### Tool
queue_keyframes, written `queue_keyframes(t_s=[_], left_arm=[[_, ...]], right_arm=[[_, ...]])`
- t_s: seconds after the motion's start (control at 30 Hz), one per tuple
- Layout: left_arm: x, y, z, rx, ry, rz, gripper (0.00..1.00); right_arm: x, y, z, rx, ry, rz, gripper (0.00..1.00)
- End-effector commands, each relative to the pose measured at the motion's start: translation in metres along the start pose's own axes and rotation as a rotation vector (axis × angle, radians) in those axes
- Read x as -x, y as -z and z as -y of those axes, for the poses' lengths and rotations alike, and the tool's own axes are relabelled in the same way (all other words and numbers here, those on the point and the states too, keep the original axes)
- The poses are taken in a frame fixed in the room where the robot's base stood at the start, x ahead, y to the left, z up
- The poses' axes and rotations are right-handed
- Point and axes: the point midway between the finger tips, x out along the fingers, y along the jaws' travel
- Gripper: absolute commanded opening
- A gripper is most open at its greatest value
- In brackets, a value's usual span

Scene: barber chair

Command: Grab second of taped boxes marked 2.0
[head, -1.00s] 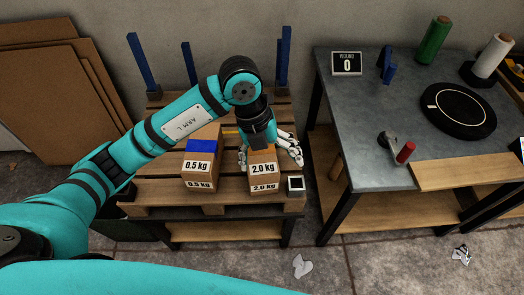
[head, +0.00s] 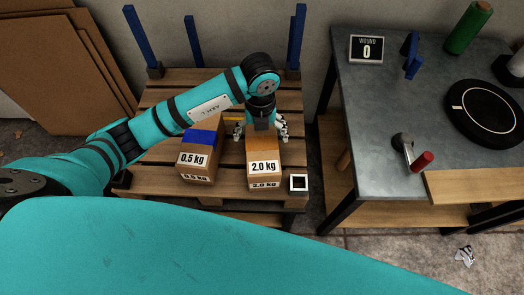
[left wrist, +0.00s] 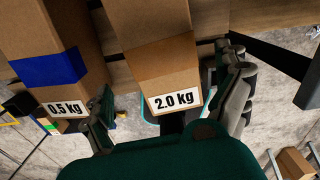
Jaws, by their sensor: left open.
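The box marked 2.0 kg (head: 264,181) stands on the wooden pallet (head: 222,200), with an orange-brown band across its top. My left gripper (head: 262,131) is open at the far end of this box, one finger on each side. In the left wrist view, the labelled 2.0 kg box (left wrist: 160,62) lies between the spread fingers of the gripper (left wrist: 170,108); I cannot tell whether they touch it. A box marked 0.5 kg (head: 196,172) with blue tape stands to its left. My right gripper is out of view.
A small black-and-white square marker (head: 299,183) lies right of the 2.0 kg box. Blue posts (head: 297,42) rise at the pallet's back. A grey-topped workbench (head: 385,120) stands to the right. Brown boards (head: 45,80) lean at the left.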

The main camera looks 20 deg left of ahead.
Motion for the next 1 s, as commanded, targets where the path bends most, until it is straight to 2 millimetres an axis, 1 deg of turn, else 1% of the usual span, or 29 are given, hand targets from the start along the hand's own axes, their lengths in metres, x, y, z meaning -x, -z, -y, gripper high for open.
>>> queue_keyframes(t_s=[0.03,0.1,0.2,0.3,0.5,0.6,0.73,0.87,0.9,1.0], left_arm=[[-0.007,0.0,0.0,0.0,0.001,-0.002,1.0],[-0.014,0.0,0.0,0.0,0.0,-0.001,1.0],[-0.019,0.0,0.001,0.0,0.002,0.0,1.0],[-0.027,-0.001,0.001,0.001,0.0,-0.001,1.0],[-0.057,-0.004,0.004,0.0,0.001,-0.003,1.0],[-0.068,-0.004,0.004,0.0,0.001,-0.001,1.0],[-0.072,-0.004,0.004,-0.001,0.002,0.001,1.0],[-0.071,-0.004,0.004,-0.001,0.002,0.001,1.0],[-0.071,-0.004,0.004,-0.001,0.002,0.001,0.99],[-0.071,-0.004,0.004,-0.001,0.002,0.001,0.86]], right_arm=[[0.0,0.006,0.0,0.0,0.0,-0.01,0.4],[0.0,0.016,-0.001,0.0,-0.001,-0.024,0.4],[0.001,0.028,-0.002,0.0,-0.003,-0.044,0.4],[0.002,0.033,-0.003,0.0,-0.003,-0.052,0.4],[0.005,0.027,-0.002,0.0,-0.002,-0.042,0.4],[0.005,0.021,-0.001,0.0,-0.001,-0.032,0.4],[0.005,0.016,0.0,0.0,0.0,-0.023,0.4],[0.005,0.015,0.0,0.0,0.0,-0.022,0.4],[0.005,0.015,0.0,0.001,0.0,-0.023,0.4],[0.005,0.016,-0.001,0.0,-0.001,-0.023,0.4]])
